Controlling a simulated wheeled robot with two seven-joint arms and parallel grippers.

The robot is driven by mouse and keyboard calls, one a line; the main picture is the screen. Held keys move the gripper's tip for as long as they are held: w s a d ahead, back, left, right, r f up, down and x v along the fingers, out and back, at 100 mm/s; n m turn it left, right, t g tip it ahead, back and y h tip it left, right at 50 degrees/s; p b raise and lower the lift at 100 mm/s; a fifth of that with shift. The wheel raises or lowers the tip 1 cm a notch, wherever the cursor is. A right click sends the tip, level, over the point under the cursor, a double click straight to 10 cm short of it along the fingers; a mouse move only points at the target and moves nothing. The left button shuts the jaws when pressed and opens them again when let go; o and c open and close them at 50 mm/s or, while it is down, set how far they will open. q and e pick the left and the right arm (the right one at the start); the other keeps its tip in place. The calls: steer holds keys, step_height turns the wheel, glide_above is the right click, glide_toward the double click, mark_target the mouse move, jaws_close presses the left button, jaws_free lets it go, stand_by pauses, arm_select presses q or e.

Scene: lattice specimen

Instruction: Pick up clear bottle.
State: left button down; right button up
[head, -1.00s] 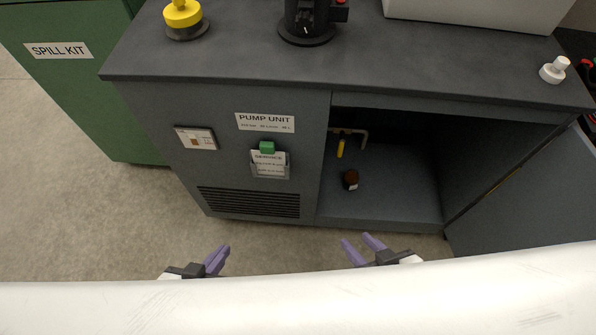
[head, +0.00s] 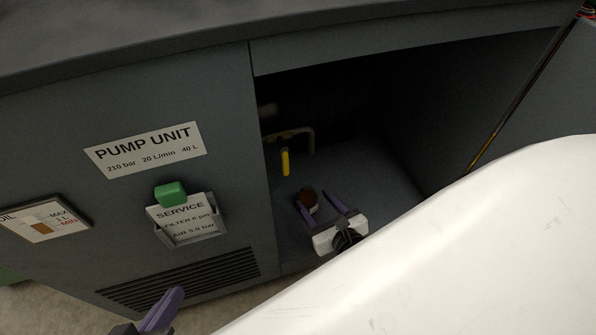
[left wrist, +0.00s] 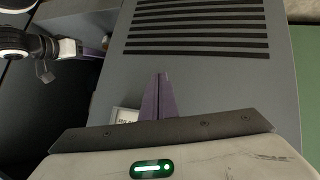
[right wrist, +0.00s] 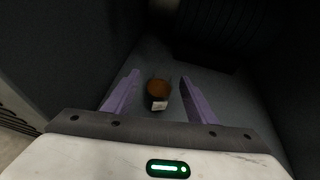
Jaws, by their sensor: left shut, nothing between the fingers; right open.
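A small brown bottle (head: 309,199) stands on the floor of the open cabinet compartment. In the right wrist view the bottle (right wrist: 158,90) looks amber-brown with a small white label. No clear, colourless bottle shows. My right gripper (head: 313,196) is open inside the compartment mouth, its fingers pointing at the bottle. In the right wrist view the bottle lies between the two finger lines, near the tips; I cannot tell if it touches them. My left gripper (head: 176,292) is shut and empty in front of the vent grille. It also shows shut in the left wrist view (left wrist: 160,77).
The pump unit cabinet (head: 225,100) has walls close around my right gripper. A yellow-handled valve (head: 285,162) on a pipe stands behind the bottle. A service card holder (head: 188,232) sticks out on the front panel. The open door (head: 560,90) is at right.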

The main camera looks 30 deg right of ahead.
mark_target(305, 187)
steer(key=shift+m, duration=0.4)
steer(key=x, duration=0.2)
steer(key=b+x, duration=0.1)
steer(key=x, duration=0.2)
steer(key=shift+w+d+f, duration=0.1)
steer(key=shift+d+f, duration=0.2)
steer(key=shift+f, duration=0.25)
steer(key=b+x, duration=0.2)
steer(key=x, duration=0.3)
steer(key=shift+d+f, duration=0.15)
steer(key=shift+w+d+f, duration=0.1)
steer(key=shift+w+f, duration=0.05)
steer(key=shift+w, duration=0.15)
arm_select(q)
steer(key=shift+w+d+r+t+h, duration=0.2)
steer(key=shift+d+r+h, duration=0.2)
steer(key=shift+d+r, duration=0.15)
steer(key=shift+w+d+r+t+h, duration=0.2)
steer(key=shift+d+r+h, duration=0.25)
steer(key=shift+r, duration=0.15)
arm_select(e)
jaws_close()
arm_select(q)
steer(key=shift+r, duration=0.1)
arm_select(e)
steer(key=shift+s, duration=0.1)
